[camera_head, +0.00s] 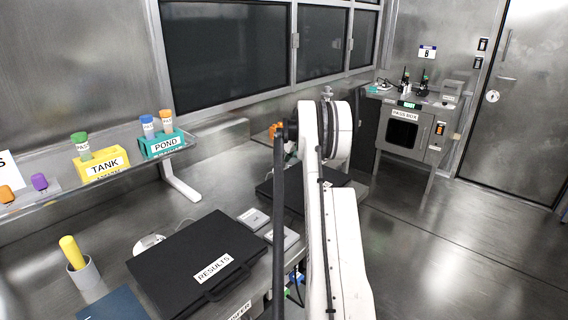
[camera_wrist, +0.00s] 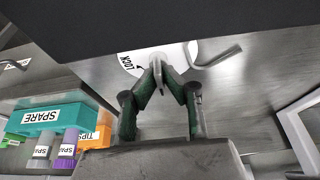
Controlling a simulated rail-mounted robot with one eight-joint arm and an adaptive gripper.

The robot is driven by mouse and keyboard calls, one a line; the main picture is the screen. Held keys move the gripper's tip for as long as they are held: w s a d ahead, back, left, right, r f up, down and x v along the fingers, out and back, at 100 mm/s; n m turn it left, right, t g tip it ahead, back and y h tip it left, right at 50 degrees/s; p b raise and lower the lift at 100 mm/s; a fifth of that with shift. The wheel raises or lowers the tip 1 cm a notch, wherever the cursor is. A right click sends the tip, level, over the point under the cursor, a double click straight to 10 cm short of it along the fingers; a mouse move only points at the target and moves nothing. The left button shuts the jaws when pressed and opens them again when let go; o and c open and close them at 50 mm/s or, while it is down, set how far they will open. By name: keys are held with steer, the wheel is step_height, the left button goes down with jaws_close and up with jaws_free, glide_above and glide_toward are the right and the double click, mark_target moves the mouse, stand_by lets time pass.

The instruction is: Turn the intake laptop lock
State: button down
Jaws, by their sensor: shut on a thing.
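In the wrist view, a white round lock plate (camera_wrist: 132,63) marked LOCK shows beside the edge of a black laptop case (camera_wrist: 130,22). My gripper (camera_wrist: 162,72) is shut on the small grey lock knob (camera_wrist: 157,60) on the plate; the fingertips cover part of it. A bent metal rod (camera_wrist: 217,58) sticks out to the right of the plate. In the head view, a black laptop (camera_head: 338,180), its label not visible, lies behind my arm. My gripper and the lock are hidden there.
A black RESULTS laptop (camera_head: 190,250) lies on the steel bench in front. TANK (camera_head: 103,165) and POND (camera_head: 163,145) racks stand on a shelf. The floor at right is clear.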

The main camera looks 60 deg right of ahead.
steer(key=shift+m, duration=0.4)
steer(key=m+h+b, duration=0.1)
steer(key=m, duration=0.3)
steer(key=shift+g+h, duration=0.3)
steer(key=shift+h, duration=0.1)
steer(key=m+g+h, duration=0.1)
steer(key=m, duration=0.3)
steer(key=shift+m, duration=0.3)
steer(key=m, duration=0.2)
steer(key=m+g+h, duration=0.1)
steer(key=m, duration=0.1)
steer(key=shift+g, duration=0.3)
steer(key=shift+m+g, duration=0.8)
steer(key=shift+m, duration=1.4)
steer(key=c, duration=1.9)
jaws_free()
